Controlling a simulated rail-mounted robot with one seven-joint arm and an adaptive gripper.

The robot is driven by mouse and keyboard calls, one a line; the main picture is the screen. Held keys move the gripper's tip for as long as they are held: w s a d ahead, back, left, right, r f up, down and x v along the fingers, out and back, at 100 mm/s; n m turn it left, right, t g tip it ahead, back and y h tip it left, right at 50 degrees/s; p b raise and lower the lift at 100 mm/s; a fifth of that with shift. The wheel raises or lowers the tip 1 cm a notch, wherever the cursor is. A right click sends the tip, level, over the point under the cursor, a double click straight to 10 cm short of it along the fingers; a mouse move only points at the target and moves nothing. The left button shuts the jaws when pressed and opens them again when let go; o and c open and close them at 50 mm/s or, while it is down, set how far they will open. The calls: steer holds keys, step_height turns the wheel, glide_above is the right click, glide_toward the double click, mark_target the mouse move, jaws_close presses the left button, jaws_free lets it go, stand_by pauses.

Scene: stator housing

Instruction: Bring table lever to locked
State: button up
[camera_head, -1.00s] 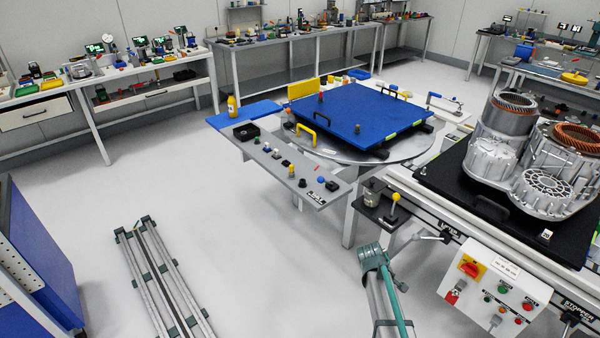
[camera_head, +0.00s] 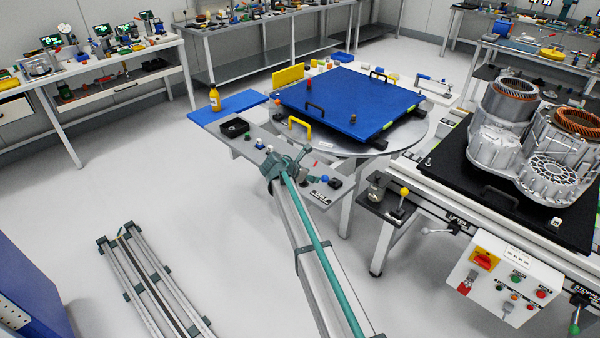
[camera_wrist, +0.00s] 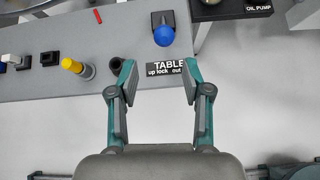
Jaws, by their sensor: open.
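The table lever has a blue ball knob (camera_wrist: 163,35) on a dark base, and it also shows in the head view (camera_head: 325,179). It stands on the grey control shelf, just behind the label (camera_wrist: 167,69) reading "TABLE, up, lock, out". I cannot tell which mark the lever stands at. My gripper (camera_wrist: 157,78) is open and empty, with its fingers at the shelf's front edge on either side of the label and apart from the blue knob. In the head view my gripper (camera_head: 286,163) is over the shelf's front, left of the knob.
A black knob (camera_wrist: 115,64) is close to my left fingertip, with a yellow knob (camera_wrist: 73,65) farther left. The grey shelf (camera_head: 240,145) carries several other controls. The turntable with a blue plate (camera_head: 350,105) stands behind. An oil pump label (camera_wrist: 245,9) is at upper right.

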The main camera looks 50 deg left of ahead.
mark_target(323, 178)
steer(key=shift+n, duration=0.5)
steer(key=shift+d+b+x, duration=0.15)
steer(key=shift+b+x, duration=0.75)
steer(key=shift+x, duration=1.2)
steer(key=shift+d+b+x, duration=0.1)
steer(key=shift+b+x, duration=0.75)
steer(key=shift+x, duration=1.2)
steer(key=shift+r, duration=0.1)
steer(key=shift+w, duration=0.15)
steer(key=shift+w+f, duration=0.15)
steer(key=shift+f, duration=0.1)
